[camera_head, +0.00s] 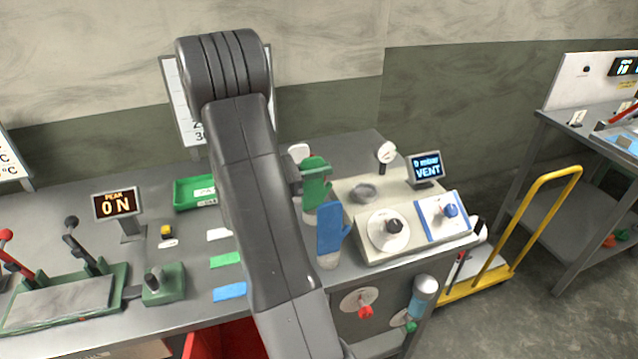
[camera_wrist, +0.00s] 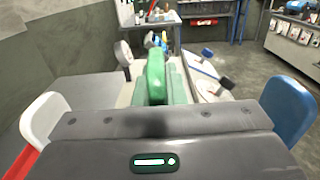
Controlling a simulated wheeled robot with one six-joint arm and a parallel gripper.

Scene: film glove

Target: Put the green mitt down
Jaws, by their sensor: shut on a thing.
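The green mitt (camera_head: 316,184) is upright above the bench, right of my arm in the head view. My gripper (camera_head: 298,181) is shut on it from the left. In the wrist view the green mitt (camera_wrist: 156,78) stands straight ahead, between the jaws. A blue mitt (camera_head: 332,229) stands upright on a pale base just in front of it. A white mitt-like shape (camera_head: 299,152) is behind it, partly hidden. I cannot tell whether the green mitt touches anything below. White (camera_head: 219,235), green (camera_head: 226,260) and blue (camera_head: 230,292) flat patches lie on the bench left of my arm.
A control box with a dial (camera_head: 388,230) and a VENT display (camera_head: 426,168) stand to the right. A green tray (camera_head: 194,192), a force display (camera_head: 116,206) and a lever device (camera_head: 75,295) are on the left. My arm hides the bench middle.

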